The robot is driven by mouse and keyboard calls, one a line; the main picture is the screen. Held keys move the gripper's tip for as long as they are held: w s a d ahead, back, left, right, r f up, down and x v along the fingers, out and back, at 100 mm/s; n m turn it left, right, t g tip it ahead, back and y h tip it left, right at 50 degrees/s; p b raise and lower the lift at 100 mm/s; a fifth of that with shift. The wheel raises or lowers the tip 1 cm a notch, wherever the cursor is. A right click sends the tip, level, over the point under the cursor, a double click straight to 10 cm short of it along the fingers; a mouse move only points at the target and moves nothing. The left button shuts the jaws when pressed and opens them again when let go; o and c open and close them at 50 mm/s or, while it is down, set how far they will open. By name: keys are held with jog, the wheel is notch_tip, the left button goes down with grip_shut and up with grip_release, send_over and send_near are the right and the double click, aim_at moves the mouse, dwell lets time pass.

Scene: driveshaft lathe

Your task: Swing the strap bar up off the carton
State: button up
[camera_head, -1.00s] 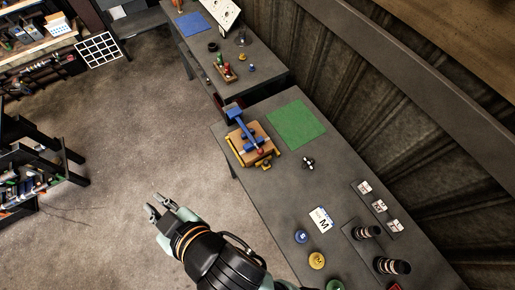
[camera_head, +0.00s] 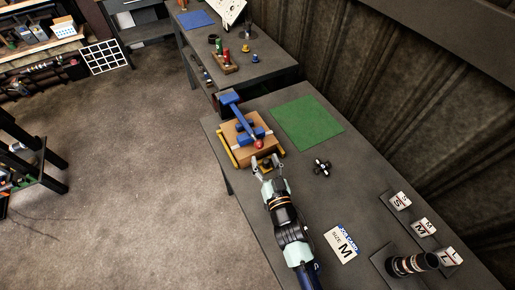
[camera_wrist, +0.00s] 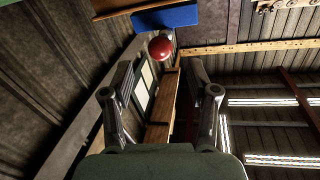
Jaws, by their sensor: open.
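The carton (camera_head: 262,152) is a brown box on the near grey table, with a yellow frame along its sides. The blue strap bar (camera_head: 240,119) lies across its top, running from a blue post at the far left to a red ball (camera_head: 259,144) at its near end. My gripper (camera_head: 267,160) is open and empty at the carton's near side, close to the red ball. In the wrist view the red ball (camera_wrist: 161,47) shows beyond and between the open fingertips, apart from them, below a blue part. Part of the carton's near side is hidden by my gripper.
A green mat (camera_head: 307,122) lies right of the carton. A second table (camera_head: 260,75) stands behind.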

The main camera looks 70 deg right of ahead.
aim_at(260, 148)
jog(key=x, duration=0.7)
jog(key=shift+r, duration=0.1)
grip_shut()
